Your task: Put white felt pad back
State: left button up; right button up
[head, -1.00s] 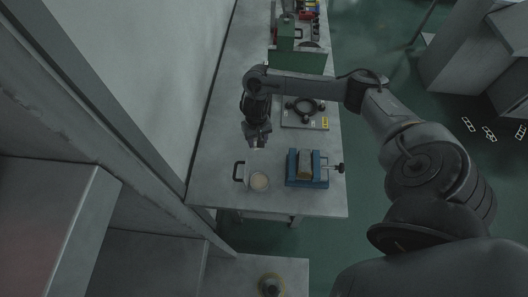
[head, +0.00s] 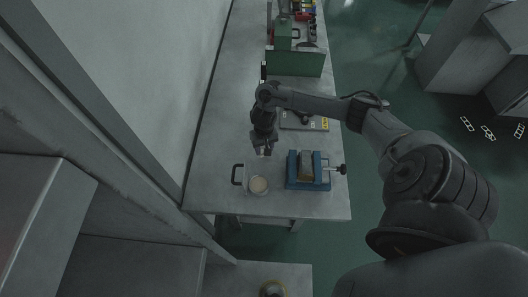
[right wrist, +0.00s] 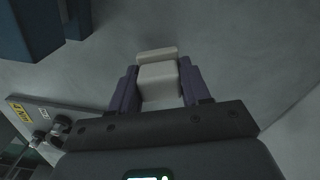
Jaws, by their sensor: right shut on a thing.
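My right gripper (right wrist: 158,88) is shut on the white felt pad (right wrist: 160,80), a small pale block held between its two purple fingers. In the head view my right gripper (head: 262,152) points down over the bench, behind the pale round disc and to the left of the blue vise. The pad shows there only as a tiny pale spot at the fingertips. I cannot tell its exact height above the bench; in the right wrist view bare grey surface lies behind it. My left gripper is not in view.
The blue vise (head: 292,170) holds a brownish block (head: 306,168). The pale round disc (head: 258,184) lies on a plate with a black handle (head: 237,174). A plate with a yellow label (head: 324,124) and a green box (head: 295,63) stand farther back. The bench's left side is clear.

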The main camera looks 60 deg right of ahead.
notch_tip(320, 180, down, 2)
jog(key=shift+s+f+b, duration=0.1)
jog(key=shift+f+b, duration=0.15)
jog(key=shift+b, duration=0.05)
jog(key=shift+a+f, duration=0.1)
jog(key=shift+f, duration=0.15)
jog(key=o, duration=1)
jog(key=shift+f, duration=0.15)
notch_tip(320, 180, up, 7)
jog(key=shift+f+p, duration=0.1)
jog(key=shift+p, duration=1)
jog(key=shift+r, duration=0.55)
